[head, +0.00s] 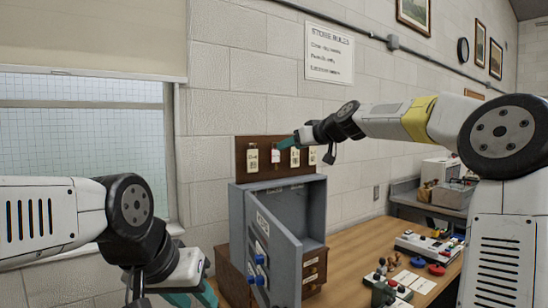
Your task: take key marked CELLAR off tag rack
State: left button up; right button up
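The tag rack (242,146) is a brown board on the wall behind the grey cabinet. Several pale tags hang on it in a row: a leftmost tag (253,159), a second tag (276,156), and others to the right. Their lettering is too small to read, so I cannot tell which is CELLAR. My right gripper (284,145) reaches in from the right, its teal fingertips at the rack by the top of the second tag. I cannot tell whether it is open or holds anything. My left gripper (192,298) is low at the left, its teal fingers apart, tips near the frame's bottom edge.
A grey cabinet (300,207) with its door (270,245) swung open stands below the rack. A wooden table (350,248) extends right, carrying a control box (428,247), red buttons and small items. A grey shelf with bins is farther right. A window is at the left.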

aim_at(276, 153)
jog(key=shift+f+x, duration=0.15)
jog(key=shift+x, duration=1.75)
jog(key=shift+f+x, duration=0.2)
jog(key=shift+x, duration=1.75)
jog(key=shift+s, duration=0.2)
grip_shut()
